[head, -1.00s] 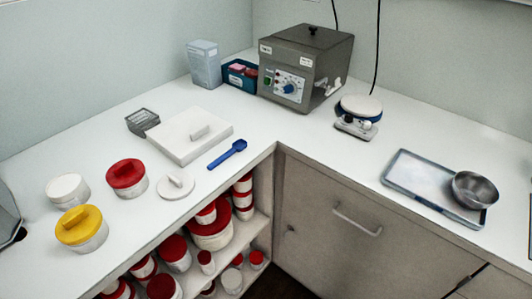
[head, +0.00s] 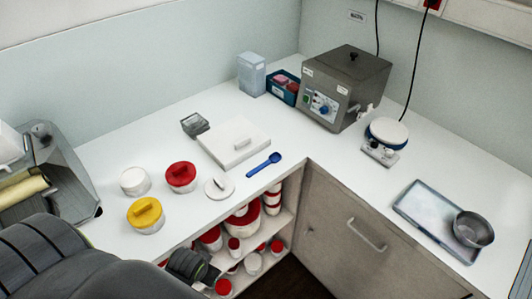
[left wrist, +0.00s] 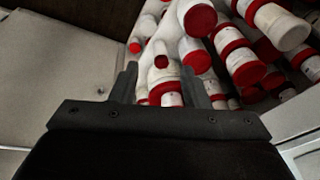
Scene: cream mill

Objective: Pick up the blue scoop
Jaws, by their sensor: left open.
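My left arm comes in from the lower left in the head view. In the left wrist view, my left gripper (left wrist: 158,82) has its two fingers apart with nothing held between them. It points toward the shelves below the counter, and the scoop does not show in that view. My right gripper is not in view.
Shelves under the counter hold several red-lidded jars (left wrist: 198,20). A metal tray (head: 424,205) with a bowl (head: 473,229) lies at right.

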